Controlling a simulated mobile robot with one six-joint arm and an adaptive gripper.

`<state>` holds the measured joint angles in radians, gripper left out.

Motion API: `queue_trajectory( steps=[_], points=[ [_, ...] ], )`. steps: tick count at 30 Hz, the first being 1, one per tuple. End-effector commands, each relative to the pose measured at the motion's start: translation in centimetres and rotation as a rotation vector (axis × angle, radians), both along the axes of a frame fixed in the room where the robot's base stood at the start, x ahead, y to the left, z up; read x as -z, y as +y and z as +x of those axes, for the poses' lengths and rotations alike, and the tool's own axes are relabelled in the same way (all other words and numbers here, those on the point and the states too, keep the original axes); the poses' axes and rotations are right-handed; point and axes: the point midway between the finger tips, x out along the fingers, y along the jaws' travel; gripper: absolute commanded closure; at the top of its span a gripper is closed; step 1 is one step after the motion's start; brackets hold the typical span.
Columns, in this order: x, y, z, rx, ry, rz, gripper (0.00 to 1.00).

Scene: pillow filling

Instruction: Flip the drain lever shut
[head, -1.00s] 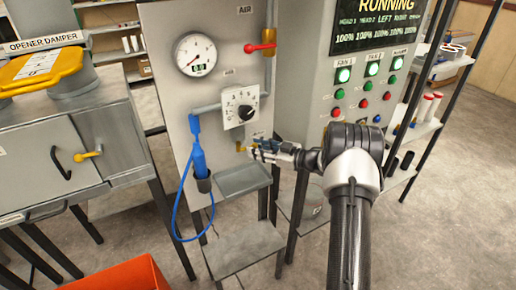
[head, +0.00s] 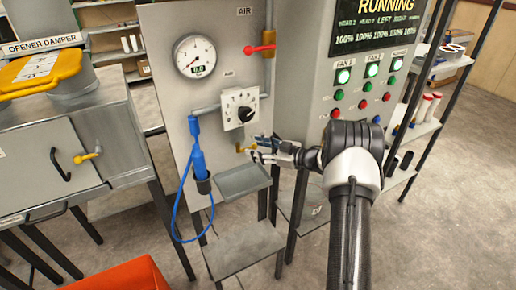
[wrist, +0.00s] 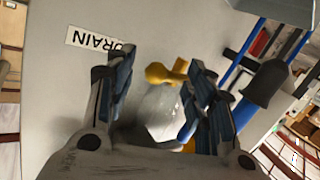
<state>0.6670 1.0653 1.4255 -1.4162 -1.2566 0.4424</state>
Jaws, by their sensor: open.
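The small yellow drain lever (head: 240,149) sits low on the grey air panel, below the dial. In the wrist view the yellow lever (wrist: 158,74) shows near the fingertips, with a printed DRAIN label (wrist: 92,41) to its left. My gripper (head: 259,150) is close to the panel, just right of the lever. In the wrist view my gripper (wrist: 160,68) is open, with its two dark fingers on either side of the lever. I cannot tell whether a finger touches it. A pale grey piece (wrist: 160,112) shows between the fingers.
A grey tray (head: 242,180) juts out below the lever. A blue filter with a hose (head: 200,163) hangs to its left. The dial (head: 239,108), pressure gauge (head: 195,56) and red-handled valve (head: 261,48) are above. The control cabinet (head: 345,110) stands right.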

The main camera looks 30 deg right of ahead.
Motion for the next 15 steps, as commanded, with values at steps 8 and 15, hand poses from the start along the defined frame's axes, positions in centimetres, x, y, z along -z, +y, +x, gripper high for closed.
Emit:
queue_trajectory(
  steps=[8, 15],
  points=[
    [-0.8, -2.7, -3.7, 0.006, -0.001, -0.001, 0.51],
    [-1.6, -5.3, -7.6, 0.004, -0.002, -0.001, 0.51]
  ],
)
